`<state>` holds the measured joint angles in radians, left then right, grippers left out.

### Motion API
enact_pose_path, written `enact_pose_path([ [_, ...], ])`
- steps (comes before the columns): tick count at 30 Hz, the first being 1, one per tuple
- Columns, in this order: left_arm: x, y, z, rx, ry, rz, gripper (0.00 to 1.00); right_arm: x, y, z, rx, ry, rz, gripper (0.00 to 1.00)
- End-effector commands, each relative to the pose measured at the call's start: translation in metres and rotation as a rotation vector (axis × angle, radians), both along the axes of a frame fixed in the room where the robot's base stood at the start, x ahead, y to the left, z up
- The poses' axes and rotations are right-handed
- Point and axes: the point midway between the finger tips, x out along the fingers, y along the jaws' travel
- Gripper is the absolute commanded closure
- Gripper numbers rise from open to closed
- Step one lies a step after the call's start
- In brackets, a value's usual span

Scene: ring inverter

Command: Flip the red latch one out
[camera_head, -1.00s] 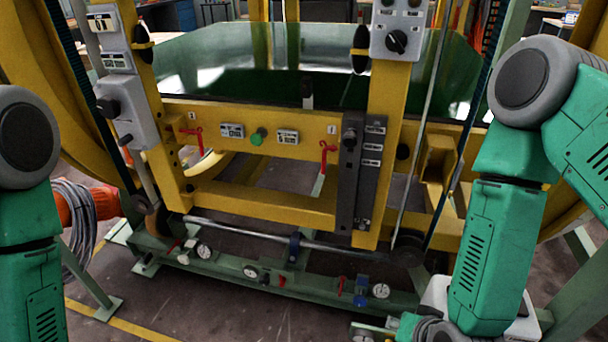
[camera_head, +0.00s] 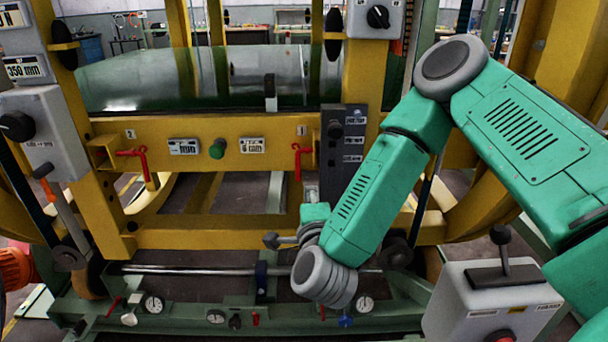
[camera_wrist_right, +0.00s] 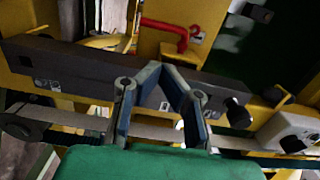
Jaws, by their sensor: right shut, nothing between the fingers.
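Two red latches sit on the yellow crossbeam (camera_head: 225,130) in the head view. The right latch (camera_head: 298,163) hangs down beside a dark upright plate. My right gripper (camera_head: 311,192) is just below the right latch, partly hidden by my wrist. In the right wrist view my right gripper (camera_wrist_right: 162,70) is shut and empty, its fingertips together in front of the dark plate (camera_wrist_right: 70,65). A red latch (camera_wrist_right: 172,32) shows beyond the tips, apart from them. My left gripper is out of view.
A steel rod (camera_head: 190,270) and a green base beam with gauges (camera_head: 153,304) lie below. A grey control box (camera_head: 492,300) stands at lower right. The frame's middle opening is free.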

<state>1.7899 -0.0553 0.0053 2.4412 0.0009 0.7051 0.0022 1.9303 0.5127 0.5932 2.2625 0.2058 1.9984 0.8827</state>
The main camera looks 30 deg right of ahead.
Motion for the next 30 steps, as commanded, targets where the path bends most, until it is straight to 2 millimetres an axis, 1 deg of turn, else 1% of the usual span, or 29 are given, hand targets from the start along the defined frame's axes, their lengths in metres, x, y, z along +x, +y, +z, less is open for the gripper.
enact_pose_path([
  [5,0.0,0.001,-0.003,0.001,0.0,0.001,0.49,0.012,-0.011,-0.002,0.002,-0.002,-0.003,1.0],
  [12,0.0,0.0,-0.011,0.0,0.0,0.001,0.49,0.051,-0.035,-0.004,0.006,-0.002,-0.004,1.0],
  [18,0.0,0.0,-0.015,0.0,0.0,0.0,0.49,0.077,-0.045,-0.004,0.001,0.0,-0.001,1.0],
  [21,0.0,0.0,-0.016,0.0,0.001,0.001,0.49,0.085,-0.047,-0.003,0.0,0.002,0.0,1.0],
  [24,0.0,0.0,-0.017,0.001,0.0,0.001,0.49,0.089,-0.049,-0.003,0.0,0.004,0.001,1.0],
  [30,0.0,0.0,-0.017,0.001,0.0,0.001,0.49,0.088,-0.051,-0.003,0.003,0.002,0.002,1.0],
])
